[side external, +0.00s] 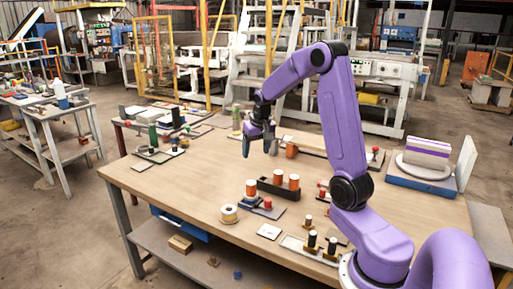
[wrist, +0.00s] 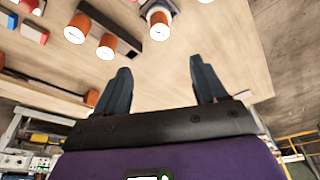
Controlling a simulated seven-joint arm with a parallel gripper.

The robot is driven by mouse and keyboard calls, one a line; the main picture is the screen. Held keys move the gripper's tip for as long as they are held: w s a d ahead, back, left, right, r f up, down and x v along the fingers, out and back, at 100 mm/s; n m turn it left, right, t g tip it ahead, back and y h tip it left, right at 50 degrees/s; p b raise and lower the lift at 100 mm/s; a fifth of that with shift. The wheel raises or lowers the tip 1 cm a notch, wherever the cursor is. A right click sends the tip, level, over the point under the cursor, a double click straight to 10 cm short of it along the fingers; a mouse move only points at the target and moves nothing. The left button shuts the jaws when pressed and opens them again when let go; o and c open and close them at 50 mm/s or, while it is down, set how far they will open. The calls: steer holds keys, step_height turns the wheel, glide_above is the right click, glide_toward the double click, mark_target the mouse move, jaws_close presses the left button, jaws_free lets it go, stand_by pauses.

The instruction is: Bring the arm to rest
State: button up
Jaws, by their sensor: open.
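My purple arm (side external: 338,120) rises from the right front of the wooden table and bends over to the left. My gripper (side external: 259,147) hangs over the back middle of the table, fingers pointing down, above the surface. In the wrist view the two dark fingers (wrist: 161,72) stand wide apart with only bare table between them, so it is open and empty. A long dark block (side external: 277,190) lies in front of the gripper with orange cylinders (side external: 278,178) at it; the block also shows in the wrist view (wrist: 110,22). The gripper touches none of these.
An orange cylinder (side external: 291,150) stands just right of the gripper.

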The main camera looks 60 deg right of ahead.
steer(key=shift+s+r, duration=0.1)
steer(key=shift+r, duration=0.3)
steer(key=shift+a, duration=0.1)
steer(key=s+a+r+n+y, duration=0.1)
steer(key=s+a+n, duration=0.3)
steer(key=a, duration=0.8)
steer(key=s+a+n+y, duration=0.1)
steer(key=s+a+n, duration=0.35)
steer(key=a, duration=0.75)
steer(key=s+a+n+g, duration=0.1)
steer(key=s+a+n, duration=0.2)
steer(key=s, duration=0.7)
steer(key=s+a+n+g, duration=0.1)
steer(key=s+a+n, duration=0.2)
steer(key=s+n, duration=0.4)
steer(key=shift+s+a+f+n, duration=0.35)
steer(key=shift+s+f, duration=0.1)
steer(key=shift+s, duration=1.3)
